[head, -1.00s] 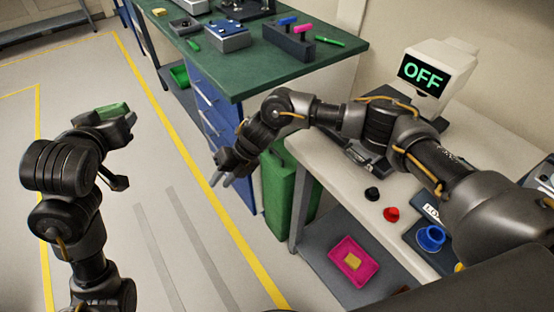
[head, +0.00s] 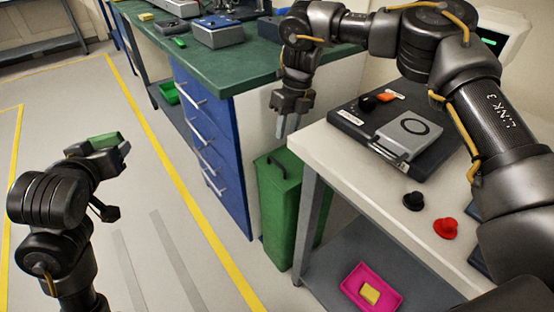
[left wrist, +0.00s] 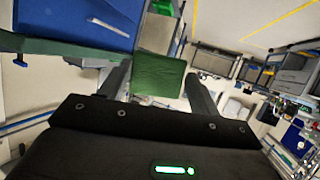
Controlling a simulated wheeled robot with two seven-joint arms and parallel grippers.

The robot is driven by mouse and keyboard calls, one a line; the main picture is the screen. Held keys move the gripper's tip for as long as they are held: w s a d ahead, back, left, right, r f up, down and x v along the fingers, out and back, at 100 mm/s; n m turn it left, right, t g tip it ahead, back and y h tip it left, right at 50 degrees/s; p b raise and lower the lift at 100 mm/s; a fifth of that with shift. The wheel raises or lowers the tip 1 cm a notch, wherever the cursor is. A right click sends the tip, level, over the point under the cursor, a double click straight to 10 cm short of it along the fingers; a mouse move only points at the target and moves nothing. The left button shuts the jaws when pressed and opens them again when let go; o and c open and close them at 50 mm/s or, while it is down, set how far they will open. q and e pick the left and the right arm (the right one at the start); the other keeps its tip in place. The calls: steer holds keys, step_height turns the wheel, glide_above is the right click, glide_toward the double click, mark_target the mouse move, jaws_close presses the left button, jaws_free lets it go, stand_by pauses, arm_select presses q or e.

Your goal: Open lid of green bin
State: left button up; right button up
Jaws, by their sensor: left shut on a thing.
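The green bin (head: 274,222) stands on the floor between the blue drawer unit and the white table. Its lid (head: 284,166) is down, with a dark handle on top. My right gripper (head: 288,129) points down just above the lid, empty, with its fingers apart; I see no contact with the handle. My left gripper (head: 115,143) is at the left, away from the bin, shut on a green block (head: 103,140). The green block also shows between the fingers in the left wrist view (left wrist: 158,76).
The green-topped bench with blue drawers (head: 205,135) stands left of the bin. The white table (head: 345,155) to its right bears a dark device (head: 400,125), a black knob (head: 413,201) and a red knob (head: 446,228). A pink tray (head: 352,291) sits on its lower shelf. The floor at left is open.

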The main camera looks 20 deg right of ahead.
steer(key=b, duration=0.2)
glide_above(281, 172)
step_height(281, 172, down, 10)
steer(key=shift+f, duration=0.15)
jaws_close()
